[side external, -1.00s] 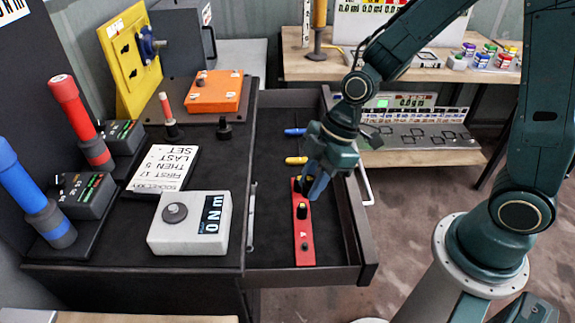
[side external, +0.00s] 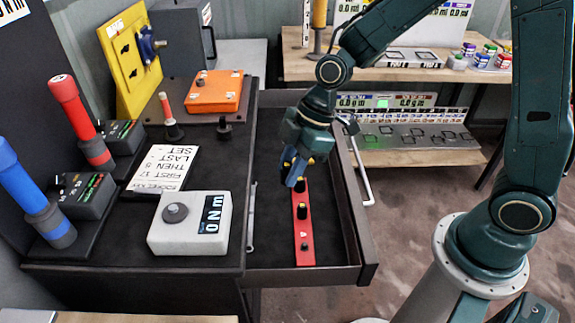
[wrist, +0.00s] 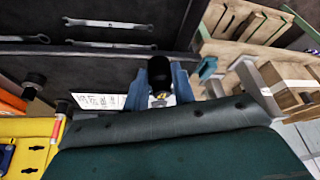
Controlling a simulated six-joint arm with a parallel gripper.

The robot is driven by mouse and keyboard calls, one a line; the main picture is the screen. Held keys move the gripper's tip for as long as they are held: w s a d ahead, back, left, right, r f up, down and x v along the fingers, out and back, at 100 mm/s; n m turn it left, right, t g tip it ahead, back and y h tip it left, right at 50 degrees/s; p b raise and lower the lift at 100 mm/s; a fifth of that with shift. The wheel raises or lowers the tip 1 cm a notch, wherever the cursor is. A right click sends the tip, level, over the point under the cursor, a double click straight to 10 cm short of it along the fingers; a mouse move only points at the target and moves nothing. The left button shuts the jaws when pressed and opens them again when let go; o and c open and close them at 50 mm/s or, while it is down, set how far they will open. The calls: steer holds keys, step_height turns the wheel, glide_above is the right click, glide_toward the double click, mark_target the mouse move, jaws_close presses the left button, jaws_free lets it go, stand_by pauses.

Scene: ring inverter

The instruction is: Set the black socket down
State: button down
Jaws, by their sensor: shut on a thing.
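My gripper (side external: 297,180) is over the open drawer, above the far end of a red socket rail (side external: 304,240). Its blue fingers are shut on a black socket (wrist: 159,69), which shows between them in the wrist view. In the side view the fingers largely cover the held socket, and I cannot tell its gap from the rail. A black socket with a yellow mark (side external: 302,211) stands on the middle of the rail. A small dark peg (side external: 305,246) shows at the near end.
The drawer (side external: 357,245) has raised walls and a front handle (side external: 362,180). Wrenches (wrist: 92,22) lie on a dark surface in the wrist view.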

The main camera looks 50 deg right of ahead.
steer(key=shift+w+a+r, duration=1.8)
steer(key=shift+w+r, duration=0.9)
steer(key=shift+w, duration=1.15)
steer(key=shift+w+a+r, duration=1.75)
steer(key=shift+w+r, duration=0.9)
steer(key=shift+w, duration=1.2)
steer(key=shift+f, duration=10)
steer(key=shift+f, duration=0.15)
steer(key=c, duration=1.5)
jaws_free()
steer(key=shift+o, duration=0.2)
steer(key=v, duration=1.2)
steer(key=shift+s, duration=0.1)
